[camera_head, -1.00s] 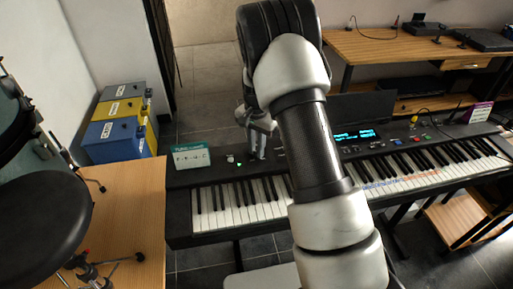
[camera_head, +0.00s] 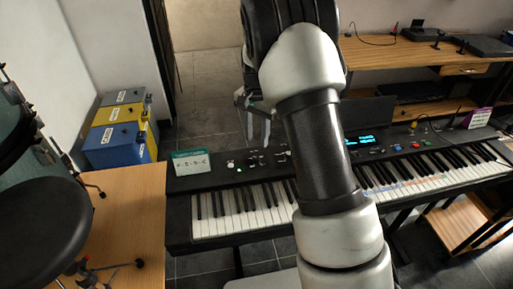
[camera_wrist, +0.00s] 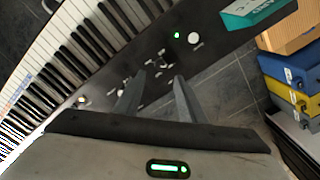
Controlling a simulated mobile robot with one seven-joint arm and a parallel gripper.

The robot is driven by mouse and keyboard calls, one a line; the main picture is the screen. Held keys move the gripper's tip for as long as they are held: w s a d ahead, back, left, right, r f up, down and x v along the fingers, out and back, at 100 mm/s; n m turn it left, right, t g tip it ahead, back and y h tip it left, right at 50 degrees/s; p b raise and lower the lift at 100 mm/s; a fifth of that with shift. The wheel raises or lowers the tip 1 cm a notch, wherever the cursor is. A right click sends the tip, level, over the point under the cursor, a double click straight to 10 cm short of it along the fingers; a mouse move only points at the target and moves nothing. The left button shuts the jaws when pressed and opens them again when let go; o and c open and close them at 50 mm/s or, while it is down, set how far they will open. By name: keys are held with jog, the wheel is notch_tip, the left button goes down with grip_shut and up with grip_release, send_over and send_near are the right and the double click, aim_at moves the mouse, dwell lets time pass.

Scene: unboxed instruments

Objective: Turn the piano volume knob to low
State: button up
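The piano keyboard (camera_head: 181,213) stands across the middle, its black control panel behind the keys. A white round control (camera_head: 230,163) is at the panel's left part; in the wrist view it (camera_wrist: 194,39) sits beside a small green light (camera_wrist: 177,35). A group of small knobs or sliders (camera_wrist: 125,66) lies farther along the panel. I cannot read which is the volume knob or its setting. My gripper (camera_head: 258,143) hangs near the panel's rear edge, above it. In the wrist view its two fingers (camera_wrist: 160,76) are apart with nothing between them.
A teal-and-white card (camera_head: 193,164) stands on the piano's left end. A wooden table (camera_head: 130,210) is at left, with blue and yellow boxes (camera_head: 118,145) behind it. My arm covers the panel's middle. A desk (camera_head: 390,55) stands behind; open floor lies between.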

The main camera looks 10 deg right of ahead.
notch_tip(320, 180, up, 9)
dwell(0.4)
